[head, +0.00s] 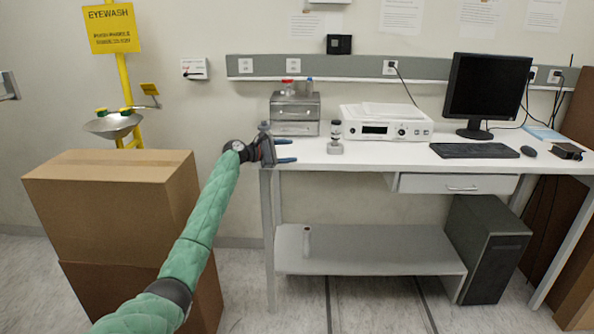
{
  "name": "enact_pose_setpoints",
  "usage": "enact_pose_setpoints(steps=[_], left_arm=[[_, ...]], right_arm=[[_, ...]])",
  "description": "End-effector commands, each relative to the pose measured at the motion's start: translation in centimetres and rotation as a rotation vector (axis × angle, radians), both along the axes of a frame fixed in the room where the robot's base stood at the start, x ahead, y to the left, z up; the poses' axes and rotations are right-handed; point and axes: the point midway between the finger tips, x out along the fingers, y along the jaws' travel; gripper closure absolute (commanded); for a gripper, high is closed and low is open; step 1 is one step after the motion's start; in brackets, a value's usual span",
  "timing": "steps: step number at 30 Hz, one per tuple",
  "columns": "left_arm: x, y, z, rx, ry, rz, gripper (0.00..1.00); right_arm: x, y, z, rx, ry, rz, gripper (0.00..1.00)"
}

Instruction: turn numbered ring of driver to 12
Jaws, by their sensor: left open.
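A small grey and white upright object with a dark band (335,137) stands on the white table (395,155), left of the white instrument. It looks like the driver on a stand, but it is too small to make out a numbered ring or any digits. My left gripper (290,151) is open and empty at the table's left end, with its blue fingers pointing right. It is apart from the upright object, to its left. My right gripper is out of view.
A metal drawer box (295,113) stands behind my left gripper. A white instrument (388,123), monitor (487,88) and keyboard (474,151) fill the table further right. A small cylinder (307,240) stands on the lower shelf (375,250). Cardboard boxes (105,200) stand left.

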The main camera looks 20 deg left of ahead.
Motion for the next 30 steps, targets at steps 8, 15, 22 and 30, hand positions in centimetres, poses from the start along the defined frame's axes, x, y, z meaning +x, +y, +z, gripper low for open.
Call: enact_pose_setpoints(steps=[8, 15, 22, 30], left_arm=[[-1.3, -1.3, 0.6, 0.305, -0.174, -0.081, 0.46], [-2.9, -2.6, 1.2, 0.589, -0.327, -0.164, 0.46], [-4.8, -4.0, 1.8, 0.874, -0.472, -0.256, 0.46], [-8.1, -6.0, 1.9, 1.217, -0.622, -0.381, 0.46]], right_arm=[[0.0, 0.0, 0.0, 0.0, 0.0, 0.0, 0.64], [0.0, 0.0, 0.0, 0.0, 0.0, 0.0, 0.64], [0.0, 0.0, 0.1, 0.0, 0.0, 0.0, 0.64], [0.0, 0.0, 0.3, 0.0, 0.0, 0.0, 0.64]])
